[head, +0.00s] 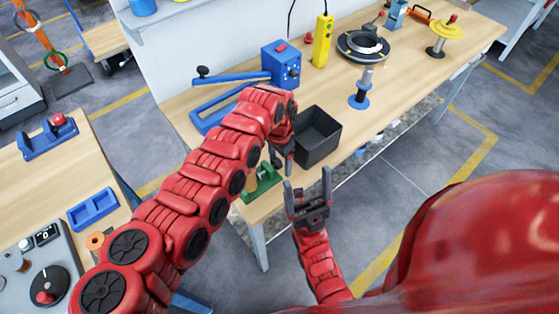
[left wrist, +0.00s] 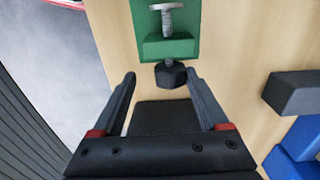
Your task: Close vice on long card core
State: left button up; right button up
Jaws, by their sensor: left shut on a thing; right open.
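The green vice (head: 264,186) stands near the front left corner of the wooden bench. The left wrist view shows its green body (left wrist: 167,47), metal screw (left wrist: 167,20) and black knob (left wrist: 170,75). My right gripper (head: 307,178) is open and empty, in front of the bench edge. I cannot make out a long card core; the vice jaws are largely hidden.
A black bin (head: 318,137) stands right of the vice. Behind are a blue frame (head: 212,115), a blue box (head: 283,65) and a yellow device (head: 322,40). A blue spindle stand (head: 360,95) is farther right. Free floor lies before the bench.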

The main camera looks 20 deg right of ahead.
pick_arm(q)
jog(key=p, duration=0.2)
jog(key=t+p, duration=0.1)
jog(key=p, duration=0.2)
jog(key=shift+s+d+r+y, duration=0.15)
jog(key=shift+s+r+y, duration=0.15)
jog(key=shift+s+r, duration=0.1)
jog(key=shift+f+t+y+p, duration=0.3)
jog(key=shift+f+t+p, duration=0.2)
jog(key=shift+t+p, duration=0.3)
jog(key=shift+f+t, duration=0.1)
jog(key=shift+t, duration=0.3)
jog(key=shift+f, duration=0.15)
